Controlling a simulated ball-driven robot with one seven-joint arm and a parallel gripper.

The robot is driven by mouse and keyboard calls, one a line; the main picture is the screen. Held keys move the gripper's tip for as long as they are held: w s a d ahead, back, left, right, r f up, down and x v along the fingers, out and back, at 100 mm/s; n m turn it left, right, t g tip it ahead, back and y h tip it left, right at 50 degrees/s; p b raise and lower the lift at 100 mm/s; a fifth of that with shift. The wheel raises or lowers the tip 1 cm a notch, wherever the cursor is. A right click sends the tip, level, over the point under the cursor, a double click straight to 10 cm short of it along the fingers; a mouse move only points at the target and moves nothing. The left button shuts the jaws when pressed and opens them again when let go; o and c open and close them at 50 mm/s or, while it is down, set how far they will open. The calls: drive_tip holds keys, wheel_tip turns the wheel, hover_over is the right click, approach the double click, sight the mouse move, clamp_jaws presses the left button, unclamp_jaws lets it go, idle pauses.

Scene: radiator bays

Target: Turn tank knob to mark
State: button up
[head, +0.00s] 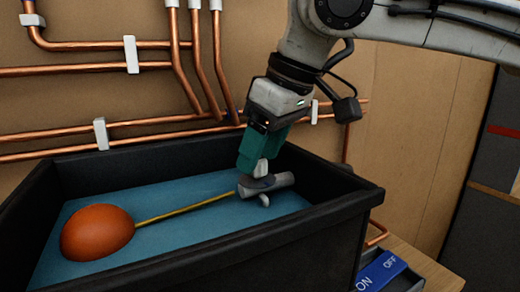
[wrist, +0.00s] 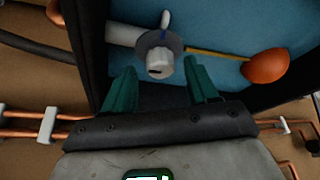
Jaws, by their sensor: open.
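The black tank (head: 230,250) holds blue water, and an orange float (head: 98,232) rests at its left on a thin yellow rod (head: 185,208). The rod runs to a grey valve (head: 282,180) at the tank's right end. In the wrist view, a pale knob (wrist: 160,67) stands out from a darker round collar (wrist: 150,42), which carries a small blue line. My gripper (wrist: 163,78) has teal fingers spread apart, with the knob just beyond and between their tips. In the head view, my gripper (head: 258,160) is above the valve; its near finger partly hides the knob.
Copper pipes (head: 100,69) with white clips run along the tan wall behind the tank. The tank's dark rim rises around the valve. A blue ON/OFF label (head: 381,271) sits on a grey tray or box at the lower right, beside a wooden surface (head: 425,268).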

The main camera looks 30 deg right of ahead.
drive_tip(key=shift+w+a+f, duration=0.1)
drive_tip(key=shift+f, duration=0.35)
drive_tip(key=c, duration=1)
